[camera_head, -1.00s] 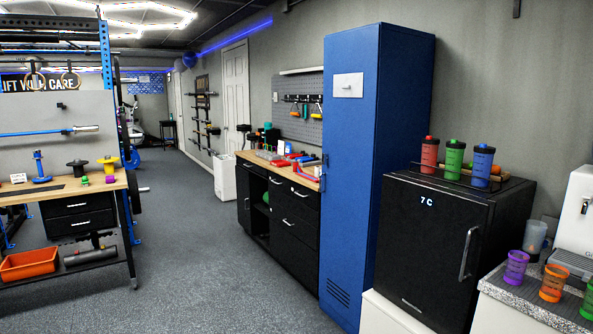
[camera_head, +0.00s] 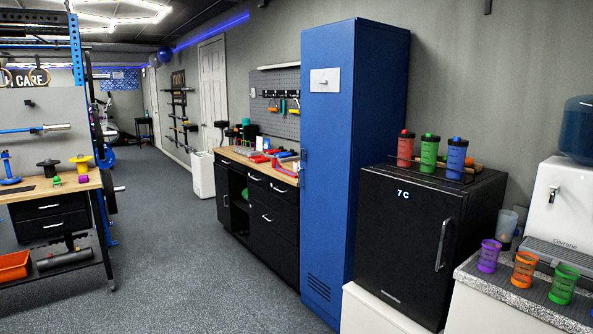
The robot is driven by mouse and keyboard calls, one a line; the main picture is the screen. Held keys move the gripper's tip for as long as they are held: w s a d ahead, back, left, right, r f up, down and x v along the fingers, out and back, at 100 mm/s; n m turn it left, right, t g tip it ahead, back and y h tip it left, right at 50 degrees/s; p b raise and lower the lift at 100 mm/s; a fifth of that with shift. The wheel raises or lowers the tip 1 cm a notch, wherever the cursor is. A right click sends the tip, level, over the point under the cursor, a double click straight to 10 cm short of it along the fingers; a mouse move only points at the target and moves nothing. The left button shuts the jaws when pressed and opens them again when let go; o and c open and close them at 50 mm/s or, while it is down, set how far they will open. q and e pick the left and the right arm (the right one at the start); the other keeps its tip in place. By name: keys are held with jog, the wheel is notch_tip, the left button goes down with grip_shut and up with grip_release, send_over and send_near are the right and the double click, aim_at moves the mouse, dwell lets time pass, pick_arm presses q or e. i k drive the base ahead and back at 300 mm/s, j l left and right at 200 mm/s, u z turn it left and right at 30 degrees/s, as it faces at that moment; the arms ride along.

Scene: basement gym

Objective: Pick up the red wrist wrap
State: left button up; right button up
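Neither of my grippers is in view. I cannot make out a wrist wrap for certain. Several small red items (camera_head: 261,158) lie among blue and dark things on the wooden-topped workbench (camera_head: 234,153), in the middle distance left of the tall blue locker. They are too small to tell apart, and the locker hides the right end of the bench.
The blue locker (camera_head: 328,160) stands beside a black mini fridge (camera_head: 393,245) with shaker bottles on top. Colored cups (camera_head: 525,269) and a water dispenser (camera_head: 555,212) are at right. A second bench (camera_head: 22,196) stands at left. The grey floor (camera_head: 170,270) between is clear.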

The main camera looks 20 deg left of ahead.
aim_at(275, 164)
jog(key=i+l, duration=0.3)
jog(key=i, duration=0.15)
jog(key=i+u, duration=0.6)
jog(key=u, duration=0.2)
jog(key=i+l+u, duration=0.2)
jog(key=u, duration=0.2)
jog(key=i+j+u, duration=0.2)
jog(key=i+u, duration=0.2)
jog(key=i, duration=0.55)
jog(key=i+l+u, duration=0.15)
jog(key=i+u, duration=0.2)
jog(key=i, duration=0.6)
jog(key=i+z, duration=0.15)
jog(key=i, duration=0.35)
jog(key=i+j+z, duration=0.1)
jog(key=i, duration=0.35)
jog(key=i+j+z, duration=0.15)
jog(key=i, duration=0.35)
jog(key=i+j+z, duration=0.1)
jog(key=i+j, duration=0.15)
jog(key=i, duration=0.2)
